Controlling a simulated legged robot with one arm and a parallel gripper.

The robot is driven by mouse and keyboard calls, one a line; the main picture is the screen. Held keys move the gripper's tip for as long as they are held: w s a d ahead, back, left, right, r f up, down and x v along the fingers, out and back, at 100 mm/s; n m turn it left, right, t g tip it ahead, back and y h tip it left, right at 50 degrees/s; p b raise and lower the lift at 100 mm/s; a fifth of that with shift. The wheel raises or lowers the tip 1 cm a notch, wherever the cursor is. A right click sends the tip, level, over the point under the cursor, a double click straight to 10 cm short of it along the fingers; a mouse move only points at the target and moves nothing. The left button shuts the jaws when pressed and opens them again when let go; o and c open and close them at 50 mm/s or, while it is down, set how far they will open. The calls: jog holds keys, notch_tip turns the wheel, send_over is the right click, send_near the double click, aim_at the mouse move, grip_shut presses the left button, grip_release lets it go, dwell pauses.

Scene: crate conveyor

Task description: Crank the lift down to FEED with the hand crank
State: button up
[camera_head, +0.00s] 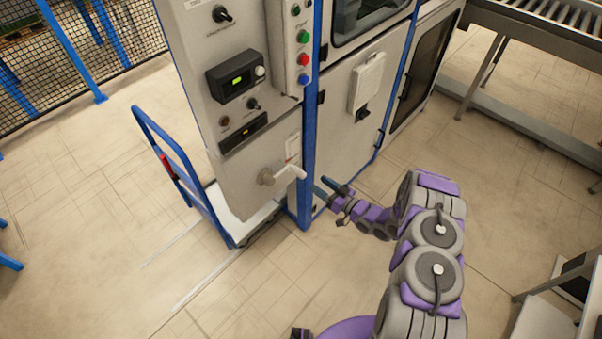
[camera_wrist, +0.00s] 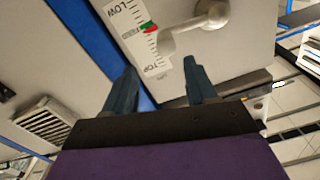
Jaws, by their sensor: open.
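The hand crank (camera_head: 286,174) is on the lower front of the grey cabinet, its pale handle pointing right. In the wrist view the crank (camera_wrist: 207,17) is at the top, its handle end reaching down-left. Beside it is a scale (camera_wrist: 146,32) reading LOW at one end and TOP at the other, with green and red marks between, near small lettering that looks like FEED. The scale plate (camera_head: 292,147) is small in the head view. My gripper (camera_head: 338,194) is right of the crank and apart from it. Its fingers (camera_wrist: 160,75) are open with nothing between them.
A blue post (camera_head: 309,120) runs down the cabinet corner between crank and gripper. A blue-handled cart (camera_head: 180,185) stands at the cabinet's left. A roller conveyor (camera_head: 540,40) is at upper right. The floor in front is clear.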

aim_at(296, 174)
jog(key=x, duration=0.3)
jog(key=s+b+x, duration=0.1)
jog(key=x, duration=0.3)
jog(key=a+x, duration=0.1)
jog(key=x, duration=0.2)
jog(key=shift+a+f, duration=0.2)
jog(key=shift+a, duration=0.15)
jog(key=shift+w+b, duration=0.15)
jog(key=shift+b, duration=0.15)
jog(key=shift+w+d+r, duration=0.15)
jog(key=shift+d+r, duration=0.1)
jog(key=shift+d, duration=0.6)
jog(key=shift+a+f, duration=0.1)
jog(key=shift+a, duration=0.8)
jog(key=c, duration=0.4)
jog(key=shift+c, duration=0.7)
jog(key=shift+d, duration=0.3)
jog(key=c, duration=0.3)
grip_shut()
